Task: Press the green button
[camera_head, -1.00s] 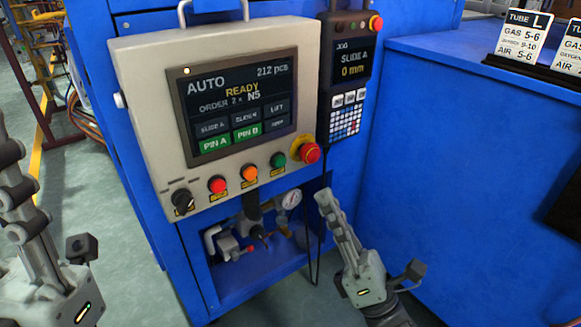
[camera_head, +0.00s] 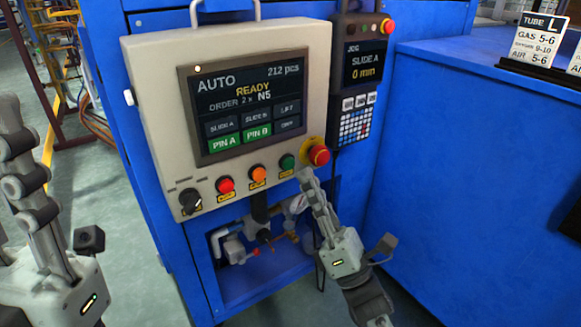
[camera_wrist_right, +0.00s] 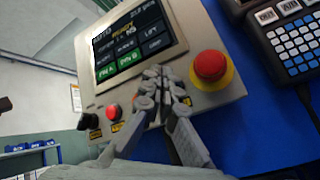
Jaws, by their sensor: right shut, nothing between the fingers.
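The green button (camera_head: 287,162) sits in the row below the screen of the beige control panel (camera_head: 140,80), between the orange button (camera_head: 258,174) and the red emergency stop (camera_head: 318,155) on its yellow base. My right gripper (camera_head: 304,176) is shut and empty. Its fingertips are just below and right of the green button in the head view; I cannot tell whether they touch the panel. In the right wrist view the shut fingers (camera_wrist_right: 160,76) reach toward the panel beside the emergency stop (camera_wrist_right: 210,66) and hide the green button. My left gripper (camera_head: 12,110) is at the left edge, far from the panel.
A red button (camera_head: 225,184) and a black knob (camera_head: 190,194) continue the row to the left. A pendant (camera_head: 357,75) with keypad hangs right of the panel. Pipes and a gauge sit in an opening below. A blue bench (camera_head: 470,180) stands to the right.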

